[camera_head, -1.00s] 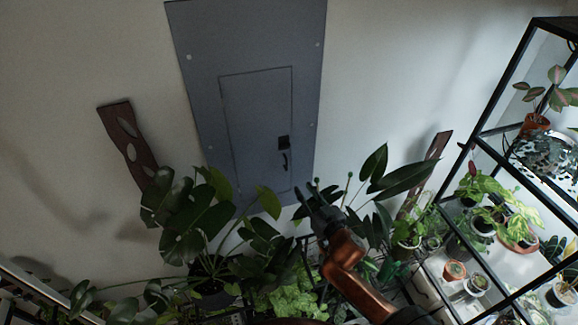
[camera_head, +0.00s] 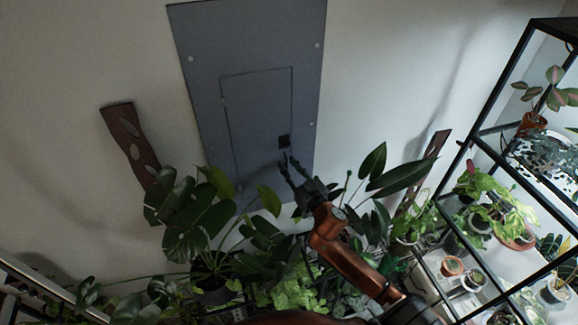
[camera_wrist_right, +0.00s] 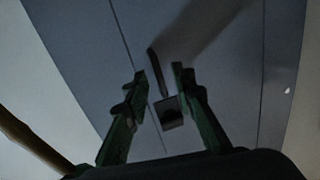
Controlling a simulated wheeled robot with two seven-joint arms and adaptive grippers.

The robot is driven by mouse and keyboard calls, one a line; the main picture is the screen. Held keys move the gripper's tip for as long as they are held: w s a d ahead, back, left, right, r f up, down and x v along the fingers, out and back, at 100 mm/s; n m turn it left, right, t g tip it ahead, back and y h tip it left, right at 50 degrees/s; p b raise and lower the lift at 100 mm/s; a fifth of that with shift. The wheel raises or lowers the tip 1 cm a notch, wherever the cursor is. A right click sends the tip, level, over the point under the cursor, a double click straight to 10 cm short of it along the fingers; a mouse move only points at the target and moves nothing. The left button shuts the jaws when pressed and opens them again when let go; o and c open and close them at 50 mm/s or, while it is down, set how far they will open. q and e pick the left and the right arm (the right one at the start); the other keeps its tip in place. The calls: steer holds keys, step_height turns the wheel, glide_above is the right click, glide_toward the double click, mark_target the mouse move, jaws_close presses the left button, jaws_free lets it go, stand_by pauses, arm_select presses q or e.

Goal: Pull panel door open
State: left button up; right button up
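The panel door (camera_head: 255,120) is a flat grey door set in a larger grey panel (camera_head: 205,60) on the wall; it looks shut. A black latch (camera_head: 284,142) sits near its right edge and also shows in the wrist view (camera_wrist_right: 171,113). The dark bar handle (camera_wrist_right: 157,70) shows in the wrist view between the fingertips; in the head view my gripper covers most of it. My right gripper (camera_head: 290,168) is open in front of the door. Its two fingers (camera_wrist_right: 160,80) stand apart, either side of the handle; I cannot tell whether they touch it. My left gripper is out of view.
A large-leaved plant (camera_head: 198,225) stands below left of the door, and long leaves (camera_head: 405,178) rise right of my right arm. A black-framed shelf (camera_head: 490,130) with potted plants fills the right. A brown wooden piece (camera_head: 128,140) hangs on the wall at left.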

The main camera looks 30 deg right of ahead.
jaws_close()
stand_by(0.6)
